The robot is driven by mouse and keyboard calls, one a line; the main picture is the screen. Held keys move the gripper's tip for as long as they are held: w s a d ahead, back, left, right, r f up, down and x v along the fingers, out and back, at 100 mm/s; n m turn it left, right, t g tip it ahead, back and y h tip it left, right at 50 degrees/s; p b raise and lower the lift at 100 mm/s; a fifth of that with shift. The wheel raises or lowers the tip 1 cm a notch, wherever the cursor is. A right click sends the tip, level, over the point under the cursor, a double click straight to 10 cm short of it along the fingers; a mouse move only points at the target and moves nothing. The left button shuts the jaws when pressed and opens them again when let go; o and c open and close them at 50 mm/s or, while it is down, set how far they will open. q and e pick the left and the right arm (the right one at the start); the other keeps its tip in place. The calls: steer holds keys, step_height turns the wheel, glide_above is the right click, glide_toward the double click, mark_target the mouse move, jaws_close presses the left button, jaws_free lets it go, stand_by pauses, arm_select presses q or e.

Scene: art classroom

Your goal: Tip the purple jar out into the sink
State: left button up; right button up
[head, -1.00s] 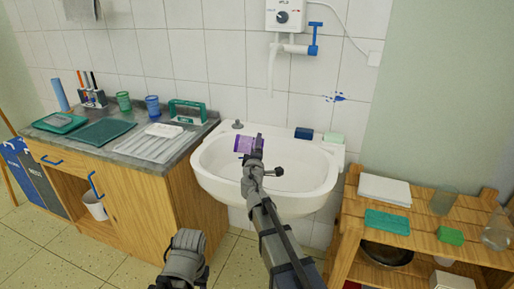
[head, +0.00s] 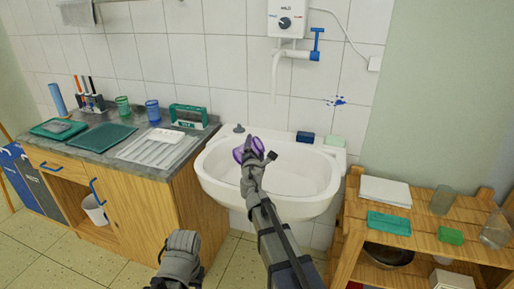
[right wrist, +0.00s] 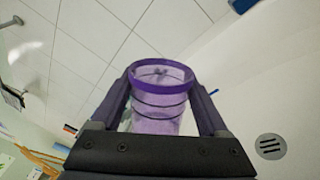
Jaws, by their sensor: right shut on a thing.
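The purple jar (head: 238,154) is held over the white sink basin (head: 318,202) in the head view, tilted over on its side. My right gripper (head: 252,157) is shut on it and partly hides it. In the right wrist view the jar (right wrist: 160,108) is see-through purple with darker bands and a thick rim, between the two fingers of the gripper (right wrist: 163,92). I cannot tell whether anything is inside it or running out.
A water heater (head: 287,20) with a spout (head: 275,75) hangs above the sink. A blue block (head: 305,137) and a pale green block (head: 334,141) lie on its back rim. A counter (head: 90,148) stands left, a wooden shelf (head: 465,215) right.

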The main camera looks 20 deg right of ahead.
steer(key=shift+a+r+n+p, duration=0.1)
steer(key=shift+r+n+p, duration=0.2)
steer(key=shift+r+n, duration=0.35)
steer(key=shift+f+n, duration=0.15)
steer(key=shift+n, duration=0.7)
steer(key=n, duration=0.2)
steer(key=shift+r+n, duration=0.2)
steer(key=shift+n, duration=0.2)
steer(key=n, duration=0.5)
steer(key=shift+d+f, duration=0.2)
steer(key=shift+f, duration=0.2)
steer(key=shift+r, duration=0.1)
step_height(320, 180, up, 18)
steer(key=p, duration=1.7)
steer(key=shift+p, duration=0.35)
